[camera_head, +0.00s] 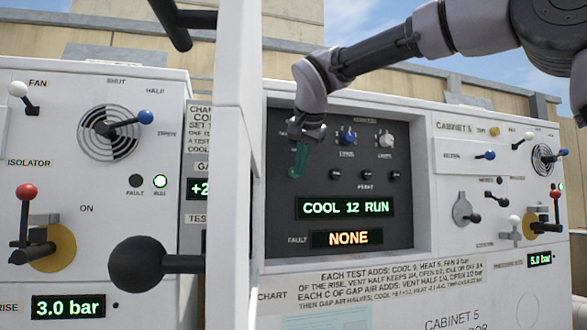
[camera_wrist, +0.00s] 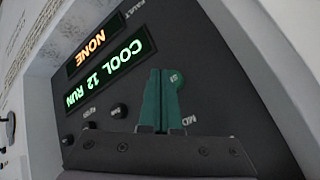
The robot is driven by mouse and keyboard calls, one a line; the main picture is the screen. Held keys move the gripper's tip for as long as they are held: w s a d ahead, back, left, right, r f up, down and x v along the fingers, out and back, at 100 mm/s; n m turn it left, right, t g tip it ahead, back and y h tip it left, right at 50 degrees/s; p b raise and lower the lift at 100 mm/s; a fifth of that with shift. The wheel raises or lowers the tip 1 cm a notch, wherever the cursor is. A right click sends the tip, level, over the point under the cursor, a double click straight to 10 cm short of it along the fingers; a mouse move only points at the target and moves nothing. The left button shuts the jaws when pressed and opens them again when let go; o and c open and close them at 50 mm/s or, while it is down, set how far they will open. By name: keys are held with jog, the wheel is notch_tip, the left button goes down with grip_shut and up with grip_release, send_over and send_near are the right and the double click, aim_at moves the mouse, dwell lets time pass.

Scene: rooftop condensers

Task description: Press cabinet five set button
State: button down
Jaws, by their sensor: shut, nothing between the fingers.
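The recessed dark panel (camera_head: 262,200) of cabinet five shows a green "COOL 12 RUN" display (camera_head: 345,208) and an orange "NONE" fault display (camera_head: 348,238). My gripper (camera_head: 295,174) has green fingers, shut and empty, pointing down at the panel's left side, left of the buttons. In the wrist view the shut fingertips (camera_wrist: 164,72) are in front of the panel, with black buttons (camera_wrist: 119,111) to their left. Contact is unclear.
A blue knob (camera_head: 347,137) and white knob (camera_head: 386,140) are above the buttons. The recess has a raised white frame (camera_head: 422,254). A white post (camera_head: 233,200) and black ball-ended lever (camera_head: 140,265) stand in the left foreground. Levers (camera_head: 547,228) project at the right.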

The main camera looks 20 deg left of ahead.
jog(key=shift+w, duration=0.1)
dwell(0.4)
jog(key=shift+w+a+f, duration=0.1)
jog(key=shift+w+a, duration=0.15)
jog(key=shift+w, duration=0.1)
jog(key=shift+w+a, duration=0.3)
jog(key=shift+w, duration=0.25)
dwell(0.9)
jog(key=shift+s, duration=0.15)
jog(key=shift+s+d, duration=0.55)
jog(key=shift+s, duration=0.15)
jog(key=s+d, duration=0.1)
jog(key=s, duration=0.2)
jog(key=s+d, duration=0.1)
jog(key=shift+s+d, duration=0.15)
jog(key=shift+d, duration=0.15)
jog(key=shift+d, duration=0.1)
dwell(0.8)
